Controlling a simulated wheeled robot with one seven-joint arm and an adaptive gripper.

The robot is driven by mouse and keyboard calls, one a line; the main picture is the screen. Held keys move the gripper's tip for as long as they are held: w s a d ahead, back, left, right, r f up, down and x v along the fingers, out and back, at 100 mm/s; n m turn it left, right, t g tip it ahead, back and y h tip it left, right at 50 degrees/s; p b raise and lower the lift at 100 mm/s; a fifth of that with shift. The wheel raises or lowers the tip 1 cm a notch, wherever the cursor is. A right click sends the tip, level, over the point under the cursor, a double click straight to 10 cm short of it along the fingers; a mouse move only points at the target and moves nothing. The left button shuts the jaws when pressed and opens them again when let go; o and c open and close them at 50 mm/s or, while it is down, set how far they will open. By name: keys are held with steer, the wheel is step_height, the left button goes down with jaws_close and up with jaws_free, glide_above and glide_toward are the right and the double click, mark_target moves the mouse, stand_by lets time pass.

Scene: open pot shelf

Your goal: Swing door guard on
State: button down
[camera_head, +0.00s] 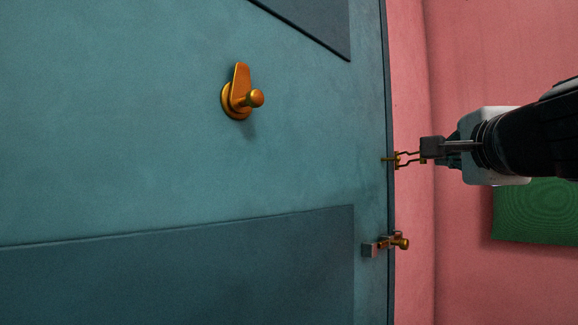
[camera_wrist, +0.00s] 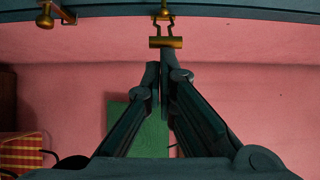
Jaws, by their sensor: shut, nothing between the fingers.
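The teal door (camera_head: 300,150) fills the left of the head view. The door guard (camera_head: 408,153) is a narrow brass loop at the door's right edge, sticking out to the right in front of the pink wall. In the wrist view the guard (camera_wrist: 155,43) hangs from the teal edge at the top, with a brass crossbar at its near end. My gripper (camera_head: 428,148) is shut and empty, right at the guard's outer end. In the wrist view my gripper's tips (camera_wrist: 163,70) are just below the crossbar; I cannot tell if they touch it.
A brass latch knob (camera_head: 242,95) is on the door, upper left of the guard. A second brass fitting with a knob (camera_head: 400,242) sits on the door edge below the guard. A green panel (camera_head: 540,210) and a checked item (camera_wrist: 20,152) lie beyond. The pink wall (camera_wrist: 250,90) is otherwise clear.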

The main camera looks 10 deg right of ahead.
steer(key=w+a+p, duration=0.1)
steer(key=a, duration=0.5)
steer(key=shift+w+a+p, duration=0.15)
steer(key=shift+p, duration=0.15)
stand_by(0.8)
